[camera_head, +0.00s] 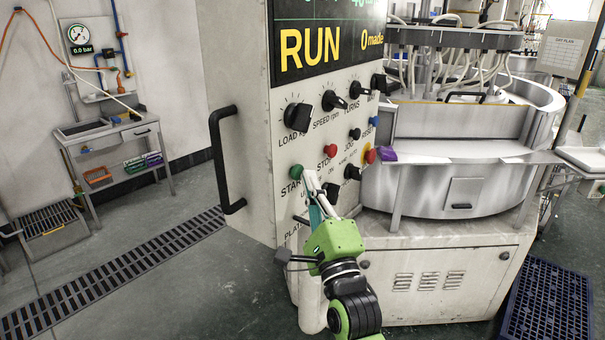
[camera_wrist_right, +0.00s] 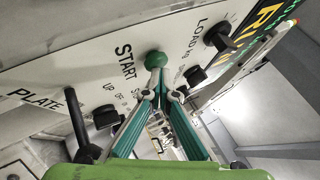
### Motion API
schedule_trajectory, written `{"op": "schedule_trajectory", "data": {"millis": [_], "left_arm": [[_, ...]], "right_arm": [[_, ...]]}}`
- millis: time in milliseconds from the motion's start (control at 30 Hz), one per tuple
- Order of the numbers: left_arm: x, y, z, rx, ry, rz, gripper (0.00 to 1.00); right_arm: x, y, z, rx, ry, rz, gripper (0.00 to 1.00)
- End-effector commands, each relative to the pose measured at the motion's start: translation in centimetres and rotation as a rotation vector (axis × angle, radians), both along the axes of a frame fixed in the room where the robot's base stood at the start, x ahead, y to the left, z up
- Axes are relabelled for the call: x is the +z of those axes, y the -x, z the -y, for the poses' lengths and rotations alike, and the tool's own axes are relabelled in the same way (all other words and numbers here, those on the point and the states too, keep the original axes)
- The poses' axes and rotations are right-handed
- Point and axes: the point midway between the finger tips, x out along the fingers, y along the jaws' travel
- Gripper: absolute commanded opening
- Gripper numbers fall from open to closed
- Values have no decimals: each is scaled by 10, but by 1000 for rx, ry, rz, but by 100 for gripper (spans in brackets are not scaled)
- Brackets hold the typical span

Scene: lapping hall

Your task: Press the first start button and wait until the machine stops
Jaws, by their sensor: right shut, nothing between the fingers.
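The green start button (camera_head: 296,171) sits on the pale control panel (camera_head: 284,218) above the label START. It also shows in the wrist view (camera_wrist_right: 156,59). My right gripper (camera_head: 312,180) is shut and empty, its fingertips just right of and below the button in the head view. In the wrist view the fingertips (camera_wrist_right: 163,92) are close to the button; I cannot tell whether they touch it. The machine's display (camera_head: 322,45) reads RUN and "0 made". My left gripper is out of view.
A red stop button (camera_head: 330,151) is close to the upper right of the green one. Black knobs (camera_head: 298,117) and a purple piece (camera_head: 387,154) stick out nearby. A black handle (camera_head: 226,160) is on the cabinet's left side. A blue crate (camera_head: 547,302) stands at lower right.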

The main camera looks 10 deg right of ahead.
Motion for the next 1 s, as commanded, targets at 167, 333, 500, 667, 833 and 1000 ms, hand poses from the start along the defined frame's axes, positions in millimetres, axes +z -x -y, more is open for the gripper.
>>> {"op": "schedule_trajectory", "data": {"millis": [167,333,500,667,833,1000], "left_arm": [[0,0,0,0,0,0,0],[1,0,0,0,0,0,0],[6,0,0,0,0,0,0],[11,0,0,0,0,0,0],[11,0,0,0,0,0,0],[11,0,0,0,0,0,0]], "right_arm": [[10,-1,-1,0,-27,12,0],[11,-1,0,-1,-28,12,0],[14,5,4,-1,-27,12,0],[15,12,8,1,-27,9,0],[15,14,10,2,-25,8,0],[14,14,10,1,-24,8,0]]}}
